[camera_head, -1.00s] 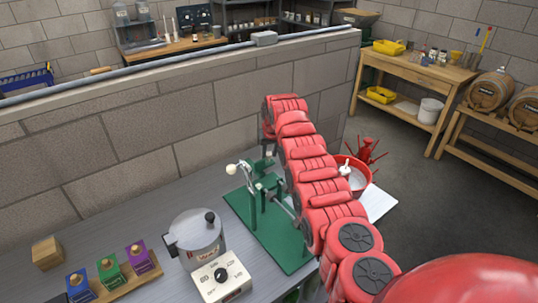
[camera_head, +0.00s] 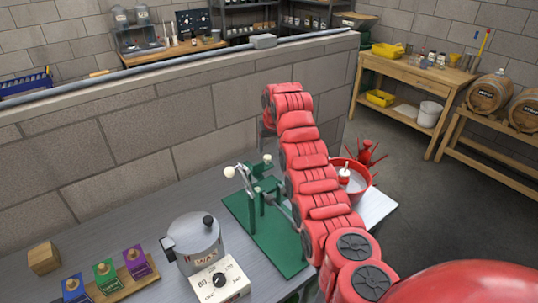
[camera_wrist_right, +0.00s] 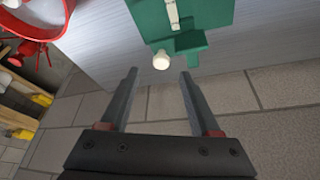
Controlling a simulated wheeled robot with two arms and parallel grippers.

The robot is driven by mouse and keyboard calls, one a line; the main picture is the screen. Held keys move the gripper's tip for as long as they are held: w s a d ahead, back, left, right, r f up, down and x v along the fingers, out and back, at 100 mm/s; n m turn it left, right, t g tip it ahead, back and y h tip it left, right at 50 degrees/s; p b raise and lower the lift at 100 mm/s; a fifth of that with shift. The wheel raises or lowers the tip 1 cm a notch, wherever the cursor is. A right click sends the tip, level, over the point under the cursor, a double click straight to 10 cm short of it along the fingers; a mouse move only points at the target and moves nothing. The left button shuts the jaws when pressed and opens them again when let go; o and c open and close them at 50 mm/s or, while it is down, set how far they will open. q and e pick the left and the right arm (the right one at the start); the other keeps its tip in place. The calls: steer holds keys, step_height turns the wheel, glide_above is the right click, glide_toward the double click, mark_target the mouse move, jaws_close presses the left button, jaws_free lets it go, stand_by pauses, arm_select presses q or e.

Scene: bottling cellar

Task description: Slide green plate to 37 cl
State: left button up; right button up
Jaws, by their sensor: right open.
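A green bench device stands on the grey bench, with a flat green base (camera_head: 263,240), green uprights and grey metal linkage. A cream knob (camera_head: 229,172) is on its left and another (camera_head: 267,158) near its top. I cannot make out a scale or a 37 cl mark. My right arm reaches over the bench from the lower right and hides part of the device. In the right wrist view my right gripper (camera_wrist_right: 159,74) is open. A cream knob (camera_wrist_right: 161,60) shows between its fingertips, with a small green plate (camera_wrist_right: 188,50) beside it; contact cannot be told. My left gripper is not in view.
A wax pot (camera_head: 193,240) with a dial stands left of the device. Blue, green and purple blocks (camera_head: 105,275) sit on a wooden strip. A red tub (camera_head: 357,190) is right of my arm. A block wall (camera_head: 150,140) rises behind the bench.

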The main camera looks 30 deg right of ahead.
steer(key=p+v, duration=0.7)
steer(key=v, duration=0.5)
steer(key=shift+s+d, duration=0.1)
